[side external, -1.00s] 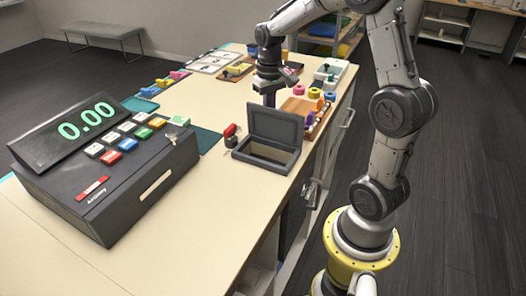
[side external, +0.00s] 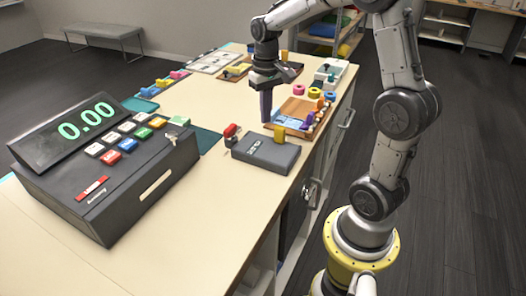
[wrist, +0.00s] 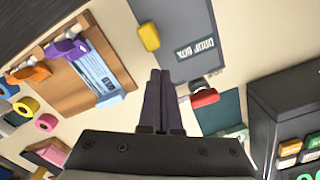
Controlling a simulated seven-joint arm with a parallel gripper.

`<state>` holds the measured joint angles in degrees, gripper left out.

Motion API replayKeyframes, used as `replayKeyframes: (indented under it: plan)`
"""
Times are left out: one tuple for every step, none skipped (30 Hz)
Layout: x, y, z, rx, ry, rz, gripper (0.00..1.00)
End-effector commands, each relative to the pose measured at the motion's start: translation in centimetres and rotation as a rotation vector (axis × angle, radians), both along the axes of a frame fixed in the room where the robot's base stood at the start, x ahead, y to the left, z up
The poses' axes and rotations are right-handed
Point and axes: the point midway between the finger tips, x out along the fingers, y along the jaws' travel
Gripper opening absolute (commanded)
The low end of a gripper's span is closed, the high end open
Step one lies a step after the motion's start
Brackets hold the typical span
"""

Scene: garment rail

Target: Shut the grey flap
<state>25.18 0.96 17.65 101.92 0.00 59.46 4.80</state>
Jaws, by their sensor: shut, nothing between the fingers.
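The grey flap (side external: 265,154) lies flat over the drop box at the right edge of the counter and looks shut. In the wrist view the flap (wrist: 190,28) shows its "DROP BOX" label, with part of it out of frame. My gripper (side external: 266,119) is shut and empty. Its dark fingers point down just behind the box, apart from the flap as far as I can tell. The fingertips also show in the wrist view (wrist: 160,74), near the box's edge.
A yellow block (side external: 281,133) stands at the flap's back edge. A red item (side external: 231,130) sits left of the box. A wooden tray (side external: 298,107) with rolls is behind. The cash register (side external: 105,165) stands at left; the counter in front is clear.

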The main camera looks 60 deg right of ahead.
Motion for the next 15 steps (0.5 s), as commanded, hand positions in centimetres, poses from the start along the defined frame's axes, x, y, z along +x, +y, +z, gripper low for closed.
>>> replayKeyframes:
  plan:
    - [0.0, -0.1, 0.4, -0.001, -0.002, -0.001, 0.00]
    - [0.0, -0.1, 0.7, -0.001, -0.002, -0.001, 0.00]
    - [0.1, -0.2, 1.0, -0.001, -0.003, -0.001, 0.00]
    - [0.1, -0.2, 1.2, -0.001, -0.003, -0.001, 0.00]
    - [0.1, -0.2, 1.4, -0.001, -0.003, -0.001, 0.00]
    - [0.0, -0.2, 1.7, -0.001, -0.002, -0.001, 0.00]
    - [0.1, -0.3, 1.9, -0.001, -0.003, -0.001, 0.00]
    - [0.0, -0.3, 2.1, -0.001, -0.002, -0.001, 0.00]
    - [0.0, -0.3, 2.4, -0.001, -0.002, -0.001, 0.00]
    - [0.0, -0.4, 2.6, -0.001, -0.002, -0.001, 0.00]
    - [0.0, -0.4, 2.8, -0.001, -0.003, -0.001, 0.00]
    - [0.1, -0.4, 3.1, -0.001, -0.003, -0.001, 0.00]
    - [0.0, -0.5, 3.3, -0.001, -0.002, -0.001, 0.00]
    - [0.0, -0.5, 3.5, -0.001, -0.002, -0.001, 0.00]
    - [0.1, -0.5, 3.8, -0.001, -0.003, -0.001, 0.00]
